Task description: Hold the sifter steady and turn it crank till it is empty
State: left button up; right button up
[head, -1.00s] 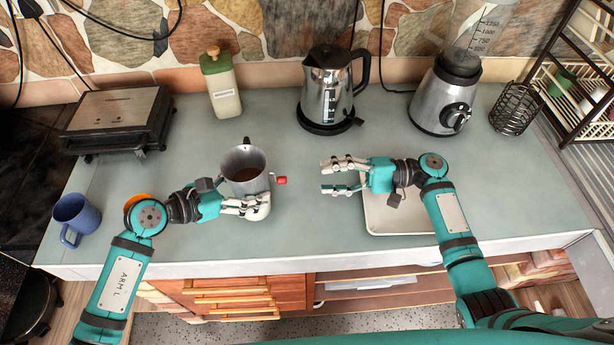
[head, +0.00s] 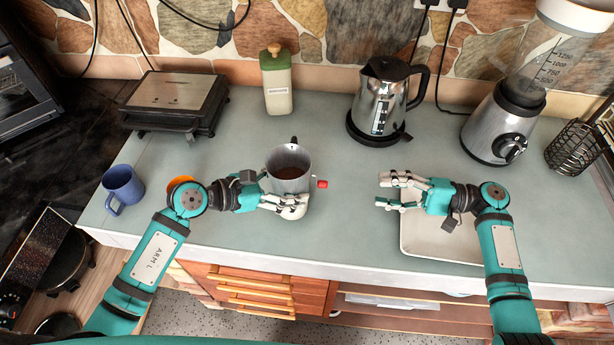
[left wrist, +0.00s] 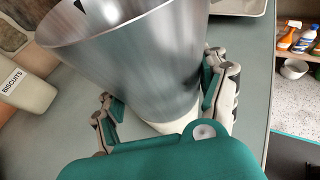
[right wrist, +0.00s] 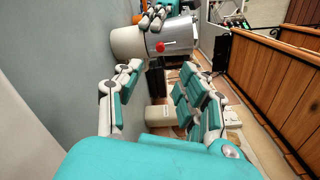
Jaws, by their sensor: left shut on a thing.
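The sifter (head: 289,168) is a grey metal cup with brown contents visible inside. A red crank knob (head: 322,184) sticks out on its right side. My left gripper (head: 284,203) is shut around the sifter's lower part, and its fingers also show on both sides of the metal wall in the left wrist view (left wrist: 165,110). My right gripper (head: 388,191) is open and empty, to the right of the knob and apart from it. In the right wrist view the sifter (right wrist: 160,40) and the red knob (right wrist: 160,47) lie ahead, beyond the open fingers.
A pale tray (head: 440,240) lies beneath my right gripper. A blue mug (head: 123,185) stands at the left, and an orange thing shows partly behind my left arm. A grill (head: 178,98), canister (head: 277,85), kettle (head: 382,100) and blender (head: 497,125) line the back.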

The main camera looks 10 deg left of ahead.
jog(key=shift+r+n, duration=0.2)
jog(key=shift+n, duration=0.1)
jog(key=c, duration=0.4)
jog(key=shift+w+a+r+n+h, duration=0.15)
jog(key=shift+r+n+h, duration=0.2)
jog(key=shift+n+h, duration=0.3)
jog(key=shift+c, duration=1.2)
jog(key=r+n, duration=0.1)
jog(key=n, duration=0.1)
jog(key=r+n+h, duration=0.1)
jog(key=a+n+h, duration=0.1)
jog(key=n, duration=0.1)
jog(key=shift+r+n+h, duration=0.25)
jog(key=shift+r+n, duration=0.1)
jog(key=shift+r, duration=0.05)
grip_shut()
jog(key=n+t+h, duration=0.4)
jog(key=n, duration=1.4)
send_near(308, 180)
jog(key=a, duration=0.4)
jog(key=shift+w+f, duration=0.3)
jog(key=shift+w+d+f, duration=0.1)
jog(key=shift+w+f, duration=0.2)
jog(key=shift+f, duration=0.25)
jog(key=shift+w+d+f, duration=0.1)
jog(key=shift+w+f, duration=0.2)
jog(key=shift+f, duration=0.25)
jog(key=shift+w+f, duration=0.3)
jog(key=shift+f, duration=0.2)
